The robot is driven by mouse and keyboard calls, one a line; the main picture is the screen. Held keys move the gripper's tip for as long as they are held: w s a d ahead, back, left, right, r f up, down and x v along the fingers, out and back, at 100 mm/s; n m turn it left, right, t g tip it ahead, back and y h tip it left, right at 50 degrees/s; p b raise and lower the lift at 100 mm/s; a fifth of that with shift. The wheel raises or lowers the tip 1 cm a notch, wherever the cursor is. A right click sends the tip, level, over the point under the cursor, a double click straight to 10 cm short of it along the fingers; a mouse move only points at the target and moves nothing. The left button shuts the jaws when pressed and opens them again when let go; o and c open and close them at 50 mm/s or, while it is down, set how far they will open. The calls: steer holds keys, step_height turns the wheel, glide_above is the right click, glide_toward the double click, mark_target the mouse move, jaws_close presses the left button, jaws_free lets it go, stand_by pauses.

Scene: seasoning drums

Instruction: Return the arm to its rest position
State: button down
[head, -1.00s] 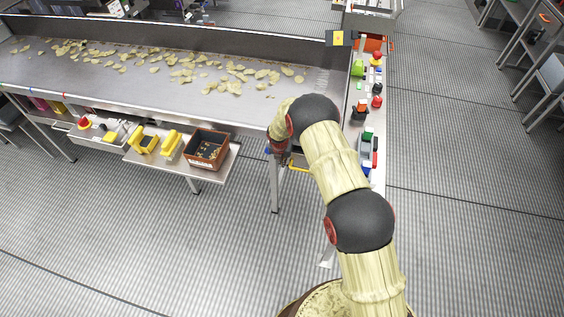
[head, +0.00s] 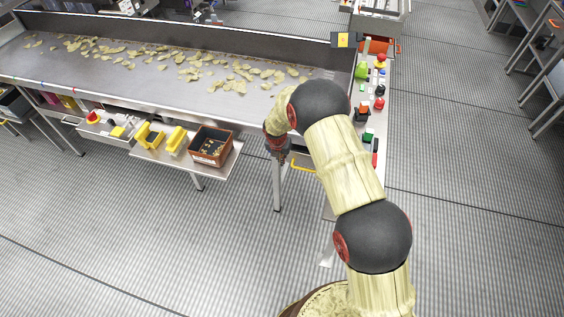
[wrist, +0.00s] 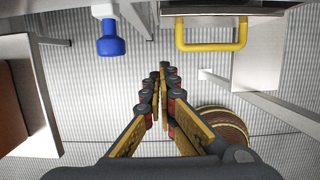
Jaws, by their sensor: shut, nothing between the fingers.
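My arm reaches forward from the lower right of the head view and bends down beside the conveyor (head: 160,75). My gripper shows in the wrist view (wrist: 161,72), its two fingers closed together at the tips with nothing between them. In the head view, the wrist end hangs near the conveyor's right front corner, and the fingertips are hard to make out there. In the wrist view, a blue knob (wrist: 110,40) is ahead to the left and a yellow handle (wrist: 212,46) ahead to the right, both apart from the fingers.
A low shelf (head: 190,178) at the conveyor's front holds a brown bin (head: 210,146) and yellow tools (head: 149,136). A side ledge with coloured buttons (head: 379,103) runs along the right. A round drum (head: 318,301) stands at the bottom, near my arm. Floor at the front left is clear.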

steer(key=shift+s+a+r, duration=0.1)
steer(key=shift+s+r, duration=0.05)
steer(key=shift+r, duration=0.35)
